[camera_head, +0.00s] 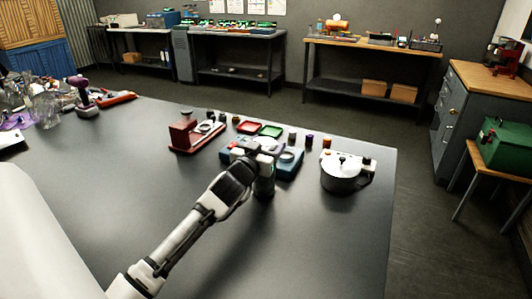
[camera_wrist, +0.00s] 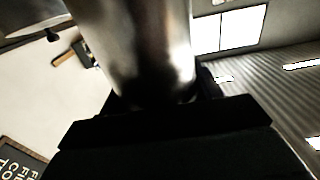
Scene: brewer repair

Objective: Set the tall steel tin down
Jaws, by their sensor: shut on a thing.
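My gripper (camera_head: 262,162) is over the dark table (camera_head: 130,200), near its right part. In the wrist view, the tall steel tin (camera_wrist: 145,45) is a shiny grey cylinder filling the space between the dark fingers, and my gripper (camera_wrist: 157,98) is shut on it. In the head view, the tin (camera_head: 264,187) shows only as a short part below the gripper. The rest of it is hidden by my gripper. I cannot tell whether its base touches the table.
A blue device (camera_head: 289,163) lies just behind the gripper. A red device (camera_head: 196,135) is to the left, and a white-and-steel round pot (camera_head: 342,172) to the right. Red and green trays (camera_head: 270,131) and several small jars stand behind. The table front is clear.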

